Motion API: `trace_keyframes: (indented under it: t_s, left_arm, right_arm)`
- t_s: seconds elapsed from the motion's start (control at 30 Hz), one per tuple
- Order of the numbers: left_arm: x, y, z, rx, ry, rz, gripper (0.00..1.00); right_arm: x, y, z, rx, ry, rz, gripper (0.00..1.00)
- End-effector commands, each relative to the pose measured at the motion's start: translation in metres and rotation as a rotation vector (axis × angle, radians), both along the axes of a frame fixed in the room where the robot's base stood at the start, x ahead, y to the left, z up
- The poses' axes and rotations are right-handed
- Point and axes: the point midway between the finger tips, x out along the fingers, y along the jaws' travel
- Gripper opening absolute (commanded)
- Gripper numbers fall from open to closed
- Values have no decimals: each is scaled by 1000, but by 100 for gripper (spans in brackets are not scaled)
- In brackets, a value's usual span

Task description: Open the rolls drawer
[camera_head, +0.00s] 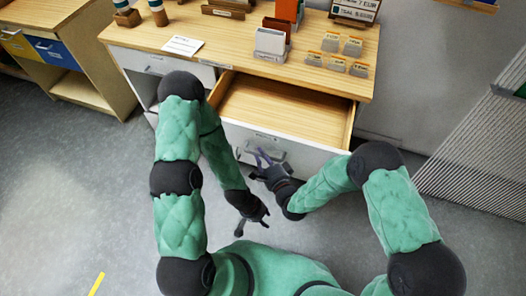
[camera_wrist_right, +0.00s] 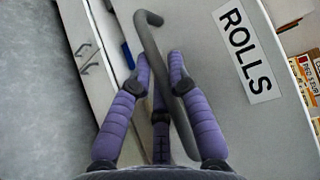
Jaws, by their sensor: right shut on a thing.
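The rolls drawer (camera_head: 290,100) is pulled out from the wooden table, and its visible wooden inside looks bare. Its white front carries a ROLLS label (camera_wrist_right: 248,52) in the right wrist view. A grey bar handle (camera_wrist_right: 152,40) is on that front. My right gripper (camera_head: 262,158) is at the front in the head view. In the right wrist view its purple fingers (camera_wrist_right: 160,72) lie on both sides of the bar, shut on it. My left gripper (camera_head: 252,228) hangs lower, in front of the drawer, apart from it and empty; its fingers look spread.
The wooden tabletop (camera_head: 160,33) holds card holders (camera_head: 270,42), small labelled blocks (camera_head: 331,42) and a white card (camera_head: 183,45). Another closed drawer (camera_head: 160,64) is at left. A second table (camera_head: 75,25) stands far left. A ribbed panel (camera_head: 480,150) leans at right.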

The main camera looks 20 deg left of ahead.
Motion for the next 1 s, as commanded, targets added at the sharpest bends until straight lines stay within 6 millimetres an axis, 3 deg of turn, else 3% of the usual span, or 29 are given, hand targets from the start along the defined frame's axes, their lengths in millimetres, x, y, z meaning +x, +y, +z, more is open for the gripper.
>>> trace_keyframes:
  t_s: [0.57, 0.6, 1.0]
  left_arm:
    - [0, 0, 1, 0, -1, 0, 40]
    - [0, 0, 1, 0, -1, 0, 40]
    - [0, 0, 1, 0, -1, 0, 40]
  right_arm:
    - [-6, 0, 0, 1, 3, -2, 0]
    - [-6, 0, -1, 1, 3, -2, 29]
    - [-7, -2, 1, 1, 0, -1, 30]
